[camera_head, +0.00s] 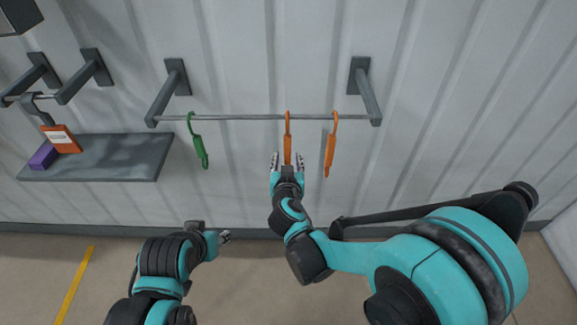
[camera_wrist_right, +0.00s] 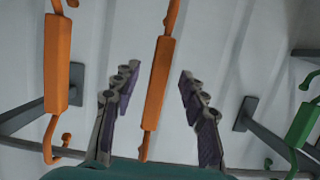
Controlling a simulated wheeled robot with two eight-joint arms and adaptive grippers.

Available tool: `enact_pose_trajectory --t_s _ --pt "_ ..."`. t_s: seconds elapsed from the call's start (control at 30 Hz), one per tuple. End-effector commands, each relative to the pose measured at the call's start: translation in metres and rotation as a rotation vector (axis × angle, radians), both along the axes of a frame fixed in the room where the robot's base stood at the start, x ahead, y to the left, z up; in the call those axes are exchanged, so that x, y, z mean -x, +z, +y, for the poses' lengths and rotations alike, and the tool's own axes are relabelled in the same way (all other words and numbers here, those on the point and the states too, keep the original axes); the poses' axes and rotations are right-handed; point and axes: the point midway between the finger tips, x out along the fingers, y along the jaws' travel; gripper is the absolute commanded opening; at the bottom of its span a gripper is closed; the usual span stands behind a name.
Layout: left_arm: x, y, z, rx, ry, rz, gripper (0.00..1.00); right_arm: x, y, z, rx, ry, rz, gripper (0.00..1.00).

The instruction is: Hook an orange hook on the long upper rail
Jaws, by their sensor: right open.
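A long grey rail (camera_head: 232,117) runs between two wall brackets in the head view. A middle orange hook (camera_head: 287,137) and a right orange hook (camera_head: 331,150) hang from it by their curved tops. My right gripper (camera_head: 287,160) is open at the lower end of the middle orange hook. In the right wrist view my right gripper (camera_wrist_right: 157,82) has its fingers apart on either side of the middle orange hook (camera_wrist_right: 157,85), with gaps both sides. The other orange hook (camera_wrist_right: 57,70) is to the left there. My left gripper (camera_head: 225,237) is low, away from the rail; its jaws are unclear.
A green hook (camera_head: 198,145) hangs near the rail's left end. A grey shelf (camera_head: 120,155) at left holds an orange box (camera_head: 62,139) and a purple box (camera_head: 43,156). A shorter rail (camera_head: 45,97) is above it. Wall right of the rail is clear.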

Motion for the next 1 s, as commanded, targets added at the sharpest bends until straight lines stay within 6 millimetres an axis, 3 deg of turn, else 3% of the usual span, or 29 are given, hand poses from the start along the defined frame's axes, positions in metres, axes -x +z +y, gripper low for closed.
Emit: enact_pose_trajectory --t_s 0.2,0.53,0.57,0.7,0.73,0.8,0.83,0.9,1.0 --pt "0.0 -0.007 0.0 0.0 0.0 0.0 0.4 -0.024 -0.008 0.0 0.0 -0.001 0.0 0.43" --pt "0.0 -0.007 0.0 0.0 0.0 0.0 0.4 -0.029 -0.009 0.0 0.0 0.0 0.001 0.43" --pt "0.0 -0.007 0.0 0.0 0.0 0.0 0.4 -0.029 -0.009 0.0 0.0 0.0 0.001 0.4" --pt "0.0 -0.007 0.0 0.0 0.0 0.0 0.4 -0.029 -0.009 0.0 0.0 0.0 0.001 0.04" --pt "0.0 -0.007 0.0 0.0 0.0 0.0 0.4 -0.029 -0.009 0.0 0.0 0.0 0.001 0.0" --pt "0.0 -0.007 0.0 0.0 0.0 0.0 0.4 -0.029 -0.009 0.0 0.0 0.0 0.001 0.0" --pt "0.0 -0.007 0.0 0.0 0.0 0.0 0.4 -0.029 -0.009 0.0 0.0 0.0 0.001 0.15" --pt "0.0 -0.007 0.0 0.0 0.0 0.0 0.4 -0.029 -0.009 0.0 0.0 0.0 0.001 0.0" --pt "0.0 -0.007 0.0 0.0 0.0 0.0 0.4 -0.029 -0.009 0.0 0.0 0.0 0.001 0.0"
